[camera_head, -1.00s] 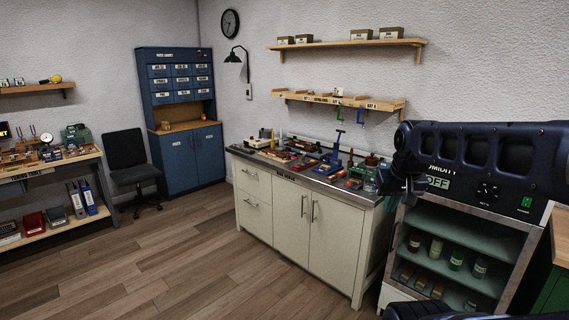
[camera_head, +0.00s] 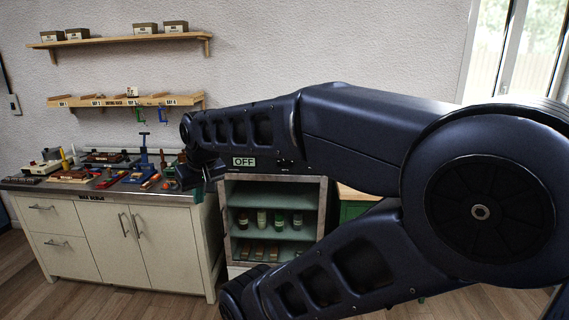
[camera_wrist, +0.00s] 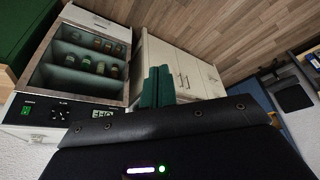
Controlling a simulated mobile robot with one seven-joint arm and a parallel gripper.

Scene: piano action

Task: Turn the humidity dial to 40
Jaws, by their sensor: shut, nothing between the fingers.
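The humidity cabinet (camera_head: 325,215) stands right of the bench in the head view, its top partly hidden by my arm. Its small display (camera_head: 244,161) reads OFF. The dark dial (camera_head: 286,162) shows only in part beside my arm. In the wrist view the panel appears turned over, with the dial (camera_wrist: 61,113) between the OFF display (camera_wrist: 103,114) and a lit green switch (camera_wrist: 28,108). The dial's setting is too small to read. My gripper (camera_wrist: 158,86) is shut and empty, its green fingers together, apart from the dial. In the head view its dark end (camera_head: 200,175) hangs left of the display.
A white bench (camera_head: 100,245) crowded with small tools and parts is close on the left. Jars stand on the shelves inside the cabinet. Two wall shelves (camera_head: 125,37) hang above the bench. A green cabinet (camera_head: 352,210) is to the right.

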